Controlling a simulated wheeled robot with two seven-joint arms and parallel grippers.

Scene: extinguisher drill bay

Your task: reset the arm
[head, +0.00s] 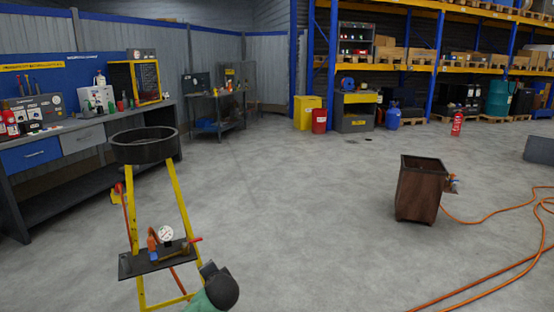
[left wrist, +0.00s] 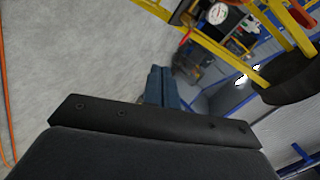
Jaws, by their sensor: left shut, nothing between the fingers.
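My left gripper (left wrist: 162,88) shows in the left wrist view with its two fingers together and nothing between them. In the head view, a dark and green part of my arm stands at the bottom, just right of the yellow-legged stand (head: 176,190). The stand carries a black ring-shaped pan (head: 145,147) on top and a small dark shelf (head: 135,265) with a round white gauge (head: 166,233). In the left wrist view the gauge (left wrist: 217,13) is at the top, beyond the fingers and apart from them. My right gripper is in neither view.
A brown open-topped bin (head: 420,190) stands on the floor at right, with an orange hose (head: 480,221) trailing beside it. A workbench (head: 85,160) lines the left wall. A red extinguisher (head: 457,124) stands at the back right. The middle floor is clear.

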